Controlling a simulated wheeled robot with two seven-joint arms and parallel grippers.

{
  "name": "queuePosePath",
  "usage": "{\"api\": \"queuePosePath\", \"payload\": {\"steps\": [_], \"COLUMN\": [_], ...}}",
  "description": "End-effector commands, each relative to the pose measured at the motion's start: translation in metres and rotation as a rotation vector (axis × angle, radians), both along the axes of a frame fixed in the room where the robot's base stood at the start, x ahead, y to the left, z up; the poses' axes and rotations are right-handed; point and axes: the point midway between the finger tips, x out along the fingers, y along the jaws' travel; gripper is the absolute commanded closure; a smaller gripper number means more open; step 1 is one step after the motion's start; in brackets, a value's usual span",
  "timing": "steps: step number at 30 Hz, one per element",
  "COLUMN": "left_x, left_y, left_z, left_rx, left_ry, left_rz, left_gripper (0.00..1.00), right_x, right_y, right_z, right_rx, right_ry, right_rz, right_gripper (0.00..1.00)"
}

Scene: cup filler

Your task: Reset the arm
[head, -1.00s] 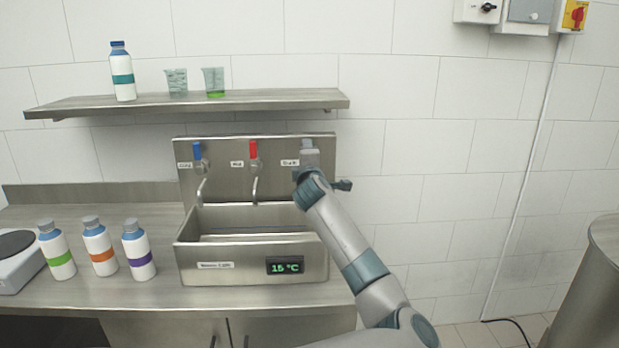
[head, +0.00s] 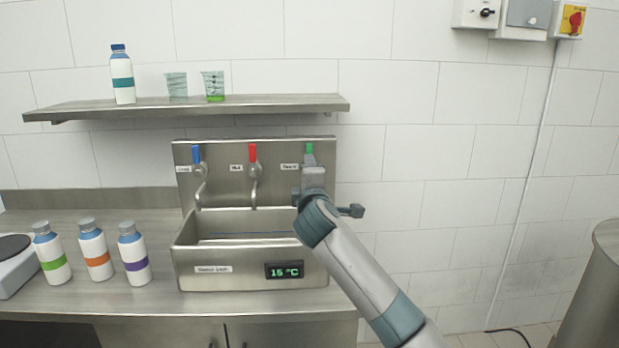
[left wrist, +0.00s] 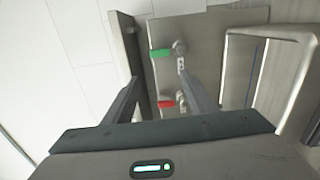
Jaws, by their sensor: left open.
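My left gripper (head: 313,178) is in front of the right end of the sink's back panel, just below the green tap handle (head: 310,150). In the left wrist view the gripper (left wrist: 157,74) shows its two fingers apart, with nothing held between them. Beyond the fingers are the green handle (left wrist: 160,53) and the red handle (left wrist: 166,104), both apart from the fingers as far as I can tell. The green tap's spout is hidden behind the gripper in the head view. My right gripper is not in view.
The steel sink (head: 215,258) has a blue tap handle (head: 196,153) and a red one (head: 252,152). Above is a shelf (head: 270,101) with a bottle (head: 122,75) and two cups. Three bottles stand on the counter (head: 110,300) at left. The wall area right of the sink is free.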

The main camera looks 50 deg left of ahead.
Motion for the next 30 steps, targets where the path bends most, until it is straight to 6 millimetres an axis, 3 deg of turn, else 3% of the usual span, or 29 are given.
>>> {"api": "queuePosePath", "payload": {"steps": [19, 26, 30], "left_x": [-0.001, -0.003, -0.004], "left_y": [-0.001, -0.013, -0.029], "left_z": [-0.005, -0.031, -0.058], "left_rx": [0.023, 0.138, 0.247], "left_ry": [0.030, 0.178, 0.323], "left_rz": [-0.008, -0.061, -0.123], "left_gripper": [0.49, 0.49, 0.49], "right_x": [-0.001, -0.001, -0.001], "right_y": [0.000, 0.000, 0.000], "right_z": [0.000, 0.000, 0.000], "right_rx": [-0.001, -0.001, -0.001], "right_ry": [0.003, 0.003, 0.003], "right_rz": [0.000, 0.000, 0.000], "right_gripper": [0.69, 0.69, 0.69]}}
